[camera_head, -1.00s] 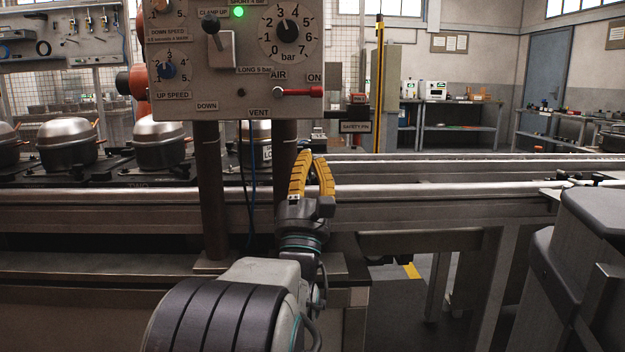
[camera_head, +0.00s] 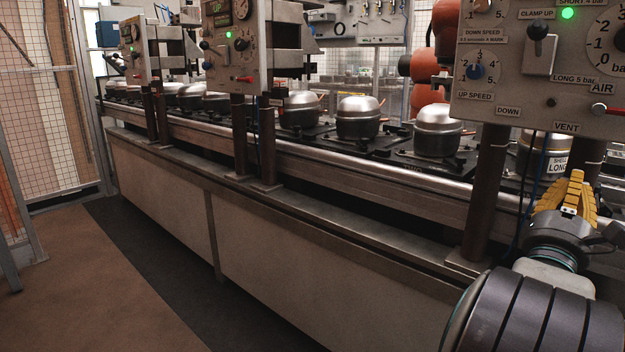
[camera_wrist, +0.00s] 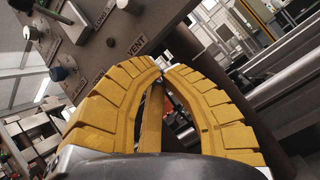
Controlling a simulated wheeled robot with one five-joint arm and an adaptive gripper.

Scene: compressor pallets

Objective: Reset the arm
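My gripper (camera_head: 577,176) is at the right side of the head view, raised in front of the conveyor and below a control panel (camera_head: 545,75). Its yellow ribbed fingers point up and lean together at the tips. I see no object held. The panel also shows behind the fingers in the wrist view (camera_wrist: 110,40), tilted, with its VENT label near the tips.
A dark post (camera_head: 486,190) under the panel stands left of my gripper. Compressors (camera_head: 358,118) sit on pallets along the conveyor. More control panels (camera_head: 228,45) stand further left. Open floor (camera_head: 90,270) lies at the lower left, with a mesh fence (camera_head: 50,100) beyond.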

